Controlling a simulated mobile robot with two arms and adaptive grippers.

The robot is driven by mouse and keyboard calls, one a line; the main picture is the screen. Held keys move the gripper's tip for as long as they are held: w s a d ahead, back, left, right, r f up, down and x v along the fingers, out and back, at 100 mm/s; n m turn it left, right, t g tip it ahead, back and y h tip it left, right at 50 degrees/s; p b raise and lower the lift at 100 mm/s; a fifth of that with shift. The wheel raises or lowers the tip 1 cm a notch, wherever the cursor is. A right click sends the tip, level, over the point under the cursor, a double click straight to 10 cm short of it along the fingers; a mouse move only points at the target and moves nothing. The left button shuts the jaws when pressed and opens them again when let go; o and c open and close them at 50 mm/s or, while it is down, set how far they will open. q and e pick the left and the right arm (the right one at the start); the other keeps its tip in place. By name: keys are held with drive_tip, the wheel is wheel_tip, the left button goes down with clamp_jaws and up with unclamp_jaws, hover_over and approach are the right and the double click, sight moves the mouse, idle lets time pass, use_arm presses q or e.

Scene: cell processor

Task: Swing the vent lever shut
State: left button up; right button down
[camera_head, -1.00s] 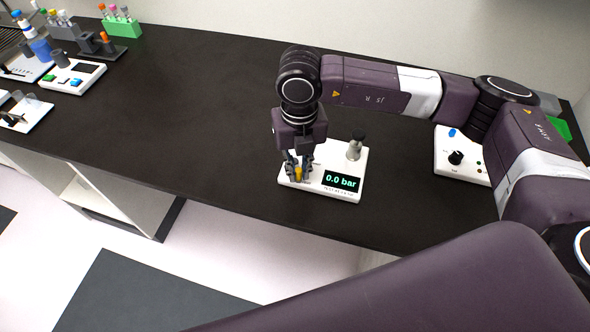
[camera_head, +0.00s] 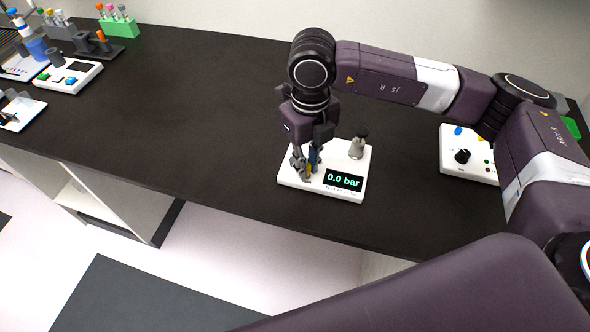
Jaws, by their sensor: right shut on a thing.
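The white pressure unit (camera_head: 352,198) sits on the dark bench, its display (camera_head: 343,180) reading 0.0 bar. A small yellow-orange piece, seemingly the vent lever (camera_head: 309,171), shows between the fingers of my right gripper (camera_head: 306,172) at the left part of the unit. My right gripper points down and is shut on it; the fingers hide most of the lever, so its exact angle cannot be told. A grey metal fitting with a dark top (camera_head: 357,146) stands at the unit's back right. My left gripper is not in view.
A white box with a black knob (camera_head: 463,156) stands to the right, near my right arm. A white device with coloured buttons (camera_head: 70,77) and a green tube rack (camera_head: 120,26) are at the far left. The bench between is clear.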

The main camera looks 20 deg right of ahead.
drive_tip(key=shift+d+n, duration=0.1)
drive_tip(key=shift+n, duration=0.3)
drive_tip(key=shift+w+d+f+n+b, duration=0.2)
drive_tip(key=shift+n+b, duration=0.2)
drive_tip(key=shift+b, duration=0.25)
drive_tip(key=shift+w+d+n+b, duration=0.1)
drive_tip(key=shift+d+n+b, duration=0.15)
drive_tip(key=shift+n+b, duration=0.4)
drive_tip(key=shift+w+d+r+n, duration=0.1)
drive_tip(key=shift+d+n, duration=0.05)
drive_tip(key=shift+n, duration=0.4)
drive_tip(key=shift+r, duration=0.1)
